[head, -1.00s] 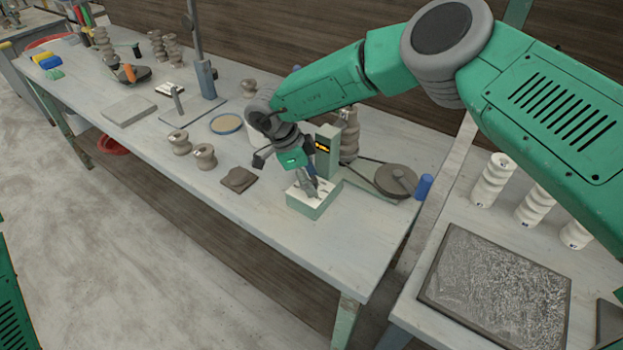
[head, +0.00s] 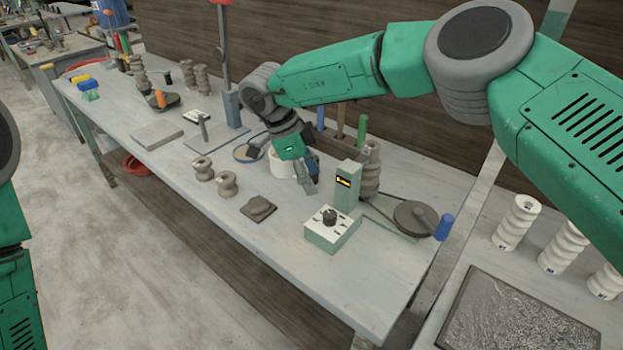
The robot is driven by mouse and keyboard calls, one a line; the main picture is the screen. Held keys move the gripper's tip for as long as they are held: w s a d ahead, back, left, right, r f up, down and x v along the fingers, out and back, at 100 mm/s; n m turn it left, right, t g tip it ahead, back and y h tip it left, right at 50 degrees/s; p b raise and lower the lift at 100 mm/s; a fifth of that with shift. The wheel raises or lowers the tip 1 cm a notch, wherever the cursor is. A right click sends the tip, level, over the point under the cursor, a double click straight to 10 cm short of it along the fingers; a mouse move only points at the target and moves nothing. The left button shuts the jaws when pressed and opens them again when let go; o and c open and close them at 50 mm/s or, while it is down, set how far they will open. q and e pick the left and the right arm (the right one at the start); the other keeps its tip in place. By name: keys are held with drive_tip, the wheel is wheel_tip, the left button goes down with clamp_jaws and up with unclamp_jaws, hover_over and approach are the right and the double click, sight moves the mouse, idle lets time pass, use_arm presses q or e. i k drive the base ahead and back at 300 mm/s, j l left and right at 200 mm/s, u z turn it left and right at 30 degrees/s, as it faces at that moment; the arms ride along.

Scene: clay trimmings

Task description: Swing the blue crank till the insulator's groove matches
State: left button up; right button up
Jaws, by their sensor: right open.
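The crank's blue handle (head: 444,227) stands upright at the edge of a grey wheel (head: 410,216) at the bench's right end. A brown ribbed insulator (head: 371,172) stands behind a green post with a small lit display (head: 346,182); the post hides part of it, and I cannot make out how its groove lines up. A green control box (head: 332,230) with a black knob stands in front. My right gripper (head: 284,170) is open and empty, left of the post and above the bench, apart from the crank. My left gripper is out of view.
A white pot (head: 283,163) is behind my right gripper. White insulators (head: 517,222) and a grey textured tray (head: 525,315) occupy the right table.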

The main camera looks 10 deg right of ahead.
sight(419, 220)
drive_tip(key=k+j, duration=0.15)
drive_tip(key=k, duration=0.35)
drive_tip(key=k+j, duration=0.15)
drive_tip(key=k, duration=0.35)
